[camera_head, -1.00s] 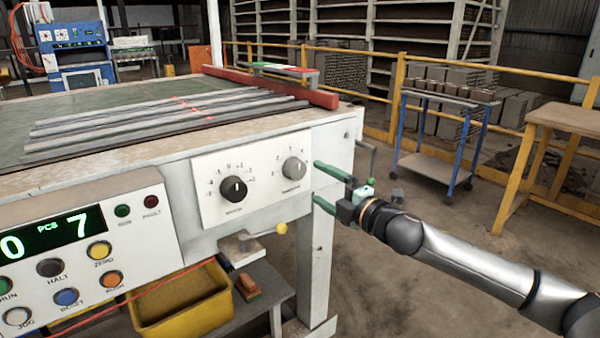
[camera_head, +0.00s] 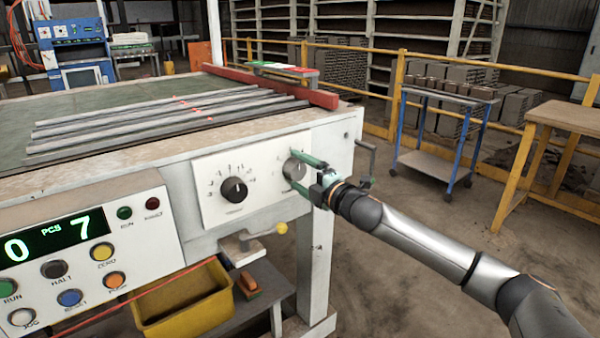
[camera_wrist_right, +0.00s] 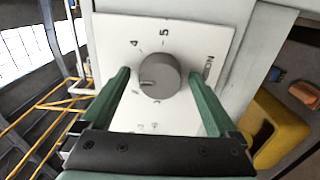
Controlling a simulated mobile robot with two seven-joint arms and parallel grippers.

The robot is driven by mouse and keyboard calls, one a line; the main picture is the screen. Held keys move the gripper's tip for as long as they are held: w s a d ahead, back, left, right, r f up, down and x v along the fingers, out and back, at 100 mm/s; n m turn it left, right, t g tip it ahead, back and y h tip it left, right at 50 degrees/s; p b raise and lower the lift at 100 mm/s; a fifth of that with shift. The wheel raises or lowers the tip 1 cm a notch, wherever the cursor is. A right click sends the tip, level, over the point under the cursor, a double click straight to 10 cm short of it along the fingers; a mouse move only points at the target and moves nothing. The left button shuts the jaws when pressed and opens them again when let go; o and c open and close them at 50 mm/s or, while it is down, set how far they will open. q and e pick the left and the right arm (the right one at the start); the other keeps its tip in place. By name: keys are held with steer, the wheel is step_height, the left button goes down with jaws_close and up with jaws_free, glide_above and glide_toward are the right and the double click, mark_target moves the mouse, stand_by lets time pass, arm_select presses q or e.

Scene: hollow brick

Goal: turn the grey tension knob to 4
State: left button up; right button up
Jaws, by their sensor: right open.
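The grey tension knob (camera_head: 293,168) sits at the right of the white dial panel (camera_head: 218,202) on the machine's front. My right gripper (camera_head: 298,171) is at this knob, with its green fingers reaching in from the right. In the right wrist view the grey knob (camera_wrist_right: 159,75) lies between the two open fingers (camera_wrist_right: 160,88), with a visible gap on each side. The numbers 4 and 5 show on the panel above the knob in that view. My left gripper is not in view.
A black knob (camera_head: 234,190) is on the same panel to the left. A lever with a yellow ball (camera_head: 281,228) sticks out below the panel. A crank handle (camera_head: 366,158) is at the machine's right side. A yellow bin (camera_head: 185,303) stands below.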

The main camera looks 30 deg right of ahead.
steer(key=shift+c, duration=0.2)
steer(key=c, duration=1.3)
